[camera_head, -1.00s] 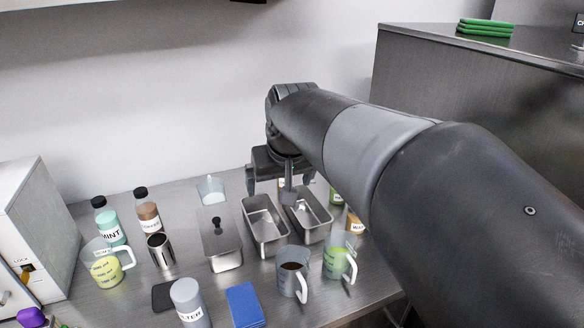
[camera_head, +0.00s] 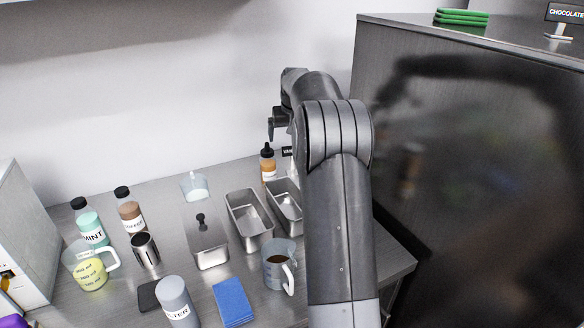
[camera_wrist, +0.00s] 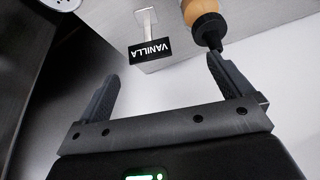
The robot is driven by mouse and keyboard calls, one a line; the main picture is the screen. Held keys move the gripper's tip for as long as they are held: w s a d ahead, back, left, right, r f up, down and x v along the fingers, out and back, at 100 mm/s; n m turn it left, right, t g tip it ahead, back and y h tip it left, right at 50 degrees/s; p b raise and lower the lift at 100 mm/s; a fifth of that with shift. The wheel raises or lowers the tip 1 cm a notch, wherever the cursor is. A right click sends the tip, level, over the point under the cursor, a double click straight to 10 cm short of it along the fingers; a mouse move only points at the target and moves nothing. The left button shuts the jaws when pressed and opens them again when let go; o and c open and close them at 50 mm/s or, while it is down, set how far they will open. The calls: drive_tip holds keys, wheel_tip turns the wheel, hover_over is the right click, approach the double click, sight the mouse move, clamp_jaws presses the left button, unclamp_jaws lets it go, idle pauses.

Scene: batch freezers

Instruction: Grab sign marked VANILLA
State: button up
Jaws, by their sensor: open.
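The VANILLA sign (camera_wrist: 150,48) is a small black plate with white letters on a pale metal stand. It appears upside down in the wrist view, ahead of my gripper and between the lines of its fingers. In the head view only the left part of the sign (camera_head: 287,151) shows beside my arm. My gripper (camera_wrist: 164,76) is open and empty, with its two dark fingers apart and not visibly touching the sign. In the head view my arm hides most of the gripper.
An orange-brown bottle with a dark cap (camera_wrist: 204,22) stands close beside the sign, near the right finger in the wrist view. Metal pans (camera_head: 250,222), a jug (camera_head: 279,266) and several bottles crowd the table. A tall dark cabinet (camera_head: 450,170) stands right. A CHOCOLATE sign (camera_head: 566,14) is on it.

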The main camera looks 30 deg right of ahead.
wheel_tip(320, 180, down, 3)
drive_tip(key=w+d, duration=0.2)
drive_tip(key=d, duration=0.1)
hover_over(292, 171)
wheel_tip(292, 171, down, 9)
drive_tip(key=shift+w+d+f, duration=0.1)
drive_tip(key=shift+d, duration=0.05)
drive_tip(key=shift+w+f, duration=0.2)
drive_tip(key=shift+f, duration=0.25)
drive_tip(key=shift+c, duration=0.2)
drive_tip(key=c, duration=1.1)
